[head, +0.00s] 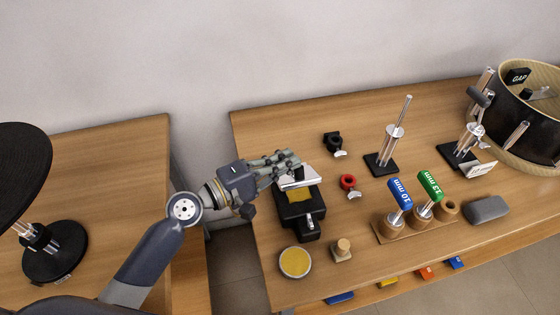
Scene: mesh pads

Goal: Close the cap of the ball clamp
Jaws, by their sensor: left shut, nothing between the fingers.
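A black clamp body (302,221) with a yellow-gold patch on top stands near the table's left edge; I take it for the ball clamp. A pale metal plate (300,181), which looks like its cap, is at its back end and appears raised. A small metal bolt or lever shows at its front. My left gripper (294,163) is shut and empty at the upper edge of the plate. I cannot tell whether the fingers touch the plate, and they hide part of it. My right gripper is not in view.
A black clamp ring (333,140) and a red one (348,182) lie to the right. A round yellow-topped dish (296,262) is in front. Upright metal posts (393,146), blue and green handles in a wooden holder, and a drum (520,125) stand farther right.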

